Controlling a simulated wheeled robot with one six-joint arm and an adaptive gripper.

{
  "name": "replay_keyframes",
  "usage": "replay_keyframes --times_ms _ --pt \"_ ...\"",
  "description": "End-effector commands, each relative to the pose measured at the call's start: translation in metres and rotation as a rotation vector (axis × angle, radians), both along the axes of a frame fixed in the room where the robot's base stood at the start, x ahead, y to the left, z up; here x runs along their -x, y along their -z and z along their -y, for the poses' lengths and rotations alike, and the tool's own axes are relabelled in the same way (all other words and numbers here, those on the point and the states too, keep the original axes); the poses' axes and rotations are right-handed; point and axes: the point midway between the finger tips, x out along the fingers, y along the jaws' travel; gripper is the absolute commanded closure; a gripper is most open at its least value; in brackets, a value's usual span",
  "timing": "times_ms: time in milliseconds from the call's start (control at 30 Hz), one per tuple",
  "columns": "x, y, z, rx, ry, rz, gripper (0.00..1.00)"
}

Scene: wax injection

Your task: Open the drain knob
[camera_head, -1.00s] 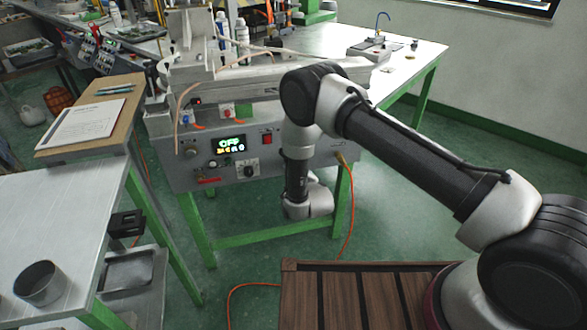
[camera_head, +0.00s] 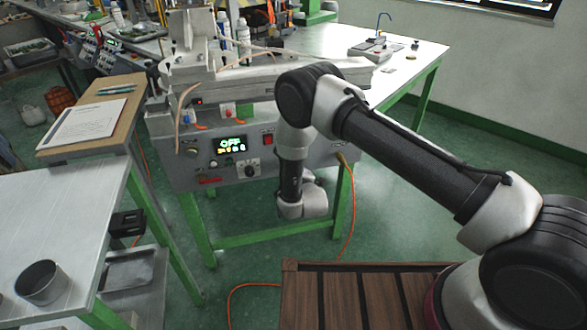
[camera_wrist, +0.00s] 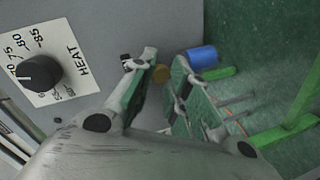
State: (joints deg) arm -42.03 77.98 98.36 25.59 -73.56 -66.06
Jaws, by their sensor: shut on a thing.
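In the wrist view my gripper (camera_wrist: 166,64) has its two fingers on either side of a small brass-coloured piece, which looks like the drain knob (camera_wrist: 162,74). It is shut on this piece, beside the lower edge of the grey machine panel. Most of the knob is hidden by the fingers. A short blue cylinder (camera_wrist: 203,57) shows just past the right fingertip; I cannot tell whether it joins the knob. In the head view the grey machine (camera_head: 222,160) stands on a green frame, and my wrist hides the gripper and knob.
The black HEAT dial (camera_wrist: 40,72) is on the panel near my gripper. A lit display (camera_head: 231,146) reads OFF. Green frame legs (camera_head: 341,200) stand below. An orange cable (camera_head: 350,225) hangs to the floor. A side table (camera_head: 55,215) with a metal cup (camera_head: 41,283) is at left.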

Motion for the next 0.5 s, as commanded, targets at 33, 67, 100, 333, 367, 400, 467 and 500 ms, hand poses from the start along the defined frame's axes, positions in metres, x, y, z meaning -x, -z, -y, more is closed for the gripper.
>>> replay_keyframes --times_ms 33,67,100,333,367,400,467,500 --pt "0.0021 0.0033 0.0007 0.005 -0.001 -0.007 1.0" --pt "0.0021 0.0033 0.0008 0.004 -0.001 -0.008 1.0" --pt "0.0021 0.0034 0.0008 0.004 -0.001 -0.008 1.0" --pt "0.0013 0.0022 0.0008 0.002 -0.001 -0.005 0.6" --pt "0.0011 0.002 0.0007 0.002 -0.001 -0.005 0.6" --pt "0.001 0.0018 0.0007 0.002 0.0 -0.004 0.6" --pt "0.0008 0.0016 0.0007 0.001 0.0 -0.004 0.6" --pt "0.0008 0.0014 0.0006 0.001 0.0 -0.003 0.6"
